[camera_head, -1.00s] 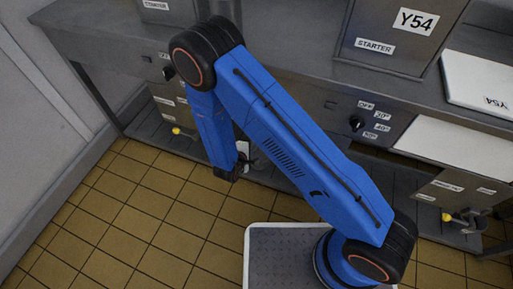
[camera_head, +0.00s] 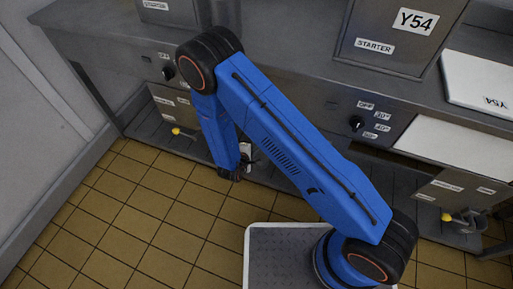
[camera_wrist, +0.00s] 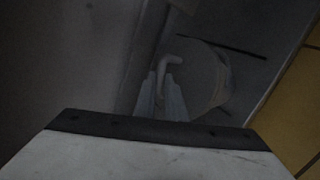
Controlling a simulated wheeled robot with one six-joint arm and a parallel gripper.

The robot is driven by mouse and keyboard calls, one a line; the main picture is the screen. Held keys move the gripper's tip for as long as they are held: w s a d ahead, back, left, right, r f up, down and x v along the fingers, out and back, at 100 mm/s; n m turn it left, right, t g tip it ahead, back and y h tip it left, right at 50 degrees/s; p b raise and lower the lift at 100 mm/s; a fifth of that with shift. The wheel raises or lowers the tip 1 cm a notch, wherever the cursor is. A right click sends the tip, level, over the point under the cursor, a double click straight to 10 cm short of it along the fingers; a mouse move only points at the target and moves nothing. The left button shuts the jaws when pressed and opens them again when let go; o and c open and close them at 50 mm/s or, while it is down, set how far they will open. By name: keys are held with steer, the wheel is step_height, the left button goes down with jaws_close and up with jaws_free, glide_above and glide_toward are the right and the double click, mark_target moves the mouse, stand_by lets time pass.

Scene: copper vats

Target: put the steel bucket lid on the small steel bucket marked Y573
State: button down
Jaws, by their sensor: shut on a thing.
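In the wrist view my gripper (camera_wrist: 165,95) is shut, with its fingers at a pale bent handle on a round grey disc. The disc looks like the steel bucket lid (camera_wrist: 205,72); the picture is very dark, and its lower left part is hidden behind the fingers. In the head view my forearm points down in front of the counter's lower shelf, and the gripper is mostly hidden behind it. No mark Y573 is readable in either view. A small grey bucket-like vessel (camera_head: 468,238) stands under the yellow tap at the right; its label cannot be read.
A long steel counter (camera_head: 290,95) runs across the back, with a vat marked Y54 (camera_head: 397,35) and a white board marked Y54 (camera_head: 482,82) on it. A yellow tap (camera_head: 450,217) sticks out at the right, another (camera_head: 180,132) at the left. The tiled floor (camera_head: 140,220) is clear.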

steer(key=c, duration=1.9)
jaws_free()
steer(key=shift+o, duration=0.4)
steer(key=shift+r, duration=0.1)
steer(key=v, duration=1.2)
